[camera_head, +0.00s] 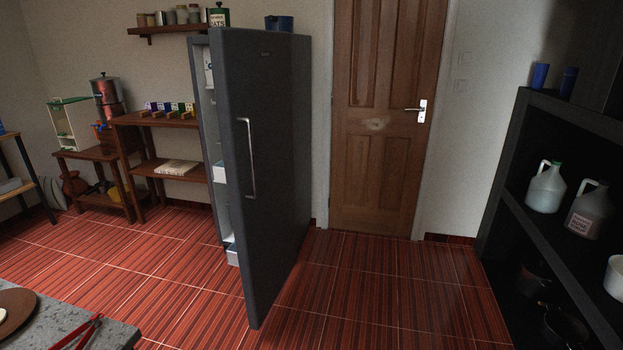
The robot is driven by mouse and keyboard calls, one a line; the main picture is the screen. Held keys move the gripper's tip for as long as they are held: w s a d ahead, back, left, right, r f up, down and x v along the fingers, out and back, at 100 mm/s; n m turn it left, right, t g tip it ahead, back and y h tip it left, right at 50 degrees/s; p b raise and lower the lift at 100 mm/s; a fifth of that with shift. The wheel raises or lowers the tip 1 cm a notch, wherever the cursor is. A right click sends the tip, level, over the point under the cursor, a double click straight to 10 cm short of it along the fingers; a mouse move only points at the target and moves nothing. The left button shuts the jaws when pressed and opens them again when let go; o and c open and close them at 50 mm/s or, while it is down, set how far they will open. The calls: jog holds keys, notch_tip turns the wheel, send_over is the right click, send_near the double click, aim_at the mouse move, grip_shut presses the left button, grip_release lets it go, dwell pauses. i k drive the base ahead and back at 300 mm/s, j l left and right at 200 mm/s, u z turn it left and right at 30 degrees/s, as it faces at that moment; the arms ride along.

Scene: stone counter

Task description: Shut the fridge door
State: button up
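The fridge (298,120) is tall and dark grey and stands against the back wall, left of the wooden door. Its fridge door (240,215) is open and swung out toward me, with the outer face turned to the right. A long silver handle (249,158) runs upright on that face. White shelves or bins (219,172) show at the door's left edge, and most of the fridge's inside is hidden. My gripper is not in this view.
Red tiled floor (380,285) is clear right of the fridge door. A stone counter (108,335) with a board and red-handled item is at the lower left. A dark shelf (560,225) with jugs stands at right. Wooden shelves (140,150) stand behind left.

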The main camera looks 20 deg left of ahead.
aim_at(252, 68)
jog(key=i+u, duration=0.35)
jog(key=i, duration=0.15)
jog(key=i+l+u, duration=0.7)
jog(key=i, duration=0.25)
jog(key=i+u, duration=0.15)
jog(key=i, duration=0.4)
jog(key=i+l+u, duration=0.1)
jog(key=i, duration=0.5)
